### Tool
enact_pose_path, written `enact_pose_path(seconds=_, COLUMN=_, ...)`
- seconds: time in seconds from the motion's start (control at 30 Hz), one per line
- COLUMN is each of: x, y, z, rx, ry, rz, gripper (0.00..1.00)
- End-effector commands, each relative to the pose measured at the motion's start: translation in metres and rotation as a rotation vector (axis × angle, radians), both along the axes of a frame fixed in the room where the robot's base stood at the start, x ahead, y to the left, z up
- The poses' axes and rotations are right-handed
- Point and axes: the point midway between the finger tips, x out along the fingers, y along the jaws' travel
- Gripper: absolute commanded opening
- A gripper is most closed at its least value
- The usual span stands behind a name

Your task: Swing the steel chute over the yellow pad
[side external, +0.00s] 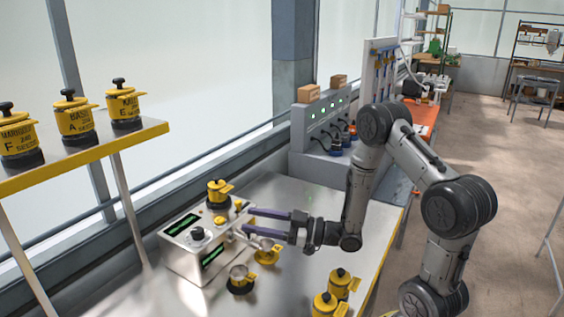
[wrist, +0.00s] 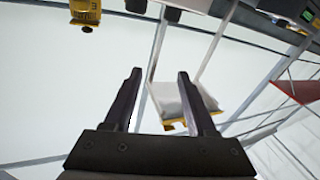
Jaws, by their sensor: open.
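The seeder (side external: 195,245), a steel box with green displays and a knob, stands on the bench in the side external view. A small steel piece at its right side, apparently the chute (side external: 268,243), lies just below my gripper's fingertips. A yellow round piece, apparently the yellow pad (side external: 266,258), shows beneath it; I cannot tell whether they touch. My gripper (side external: 246,219) is open, its two long fingers pointing left at the seeder's right side. In the wrist view my gripper (wrist: 159,72) has a wide gap between its fingers, with no chute visible in it.
A yellow canister (side external: 219,192) stands on the seeder. A black-based cup (side external: 240,280) is in front of it. Yellow canisters (side external: 341,284) stand at the bench's front right. A shelf (side external: 80,158) with labelled canisters is at left. The bench behind the seeder is mostly clear.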

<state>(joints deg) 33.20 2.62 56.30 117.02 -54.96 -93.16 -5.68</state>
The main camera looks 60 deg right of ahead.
Motion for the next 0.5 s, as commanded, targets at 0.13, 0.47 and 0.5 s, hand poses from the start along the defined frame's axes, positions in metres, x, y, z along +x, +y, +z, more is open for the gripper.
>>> enact_pose_path(seconds=0.13, x=0.008, y=0.010, z=0.026, rx=-0.055, ry=-0.039, rz=0.018, gripper=0.56)
enact_pose_path(seconds=0.47, x=0.025, y=0.030, z=0.080, rx=-0.192, ry=-0.074, rz=0.005, gripper=0.56)
enact_pose_path(seconds=0.5, x=0.027, y=0.033, z=0.087, rx=-0.208, ry=-0.076, rz=0.000, gripper=0.56)
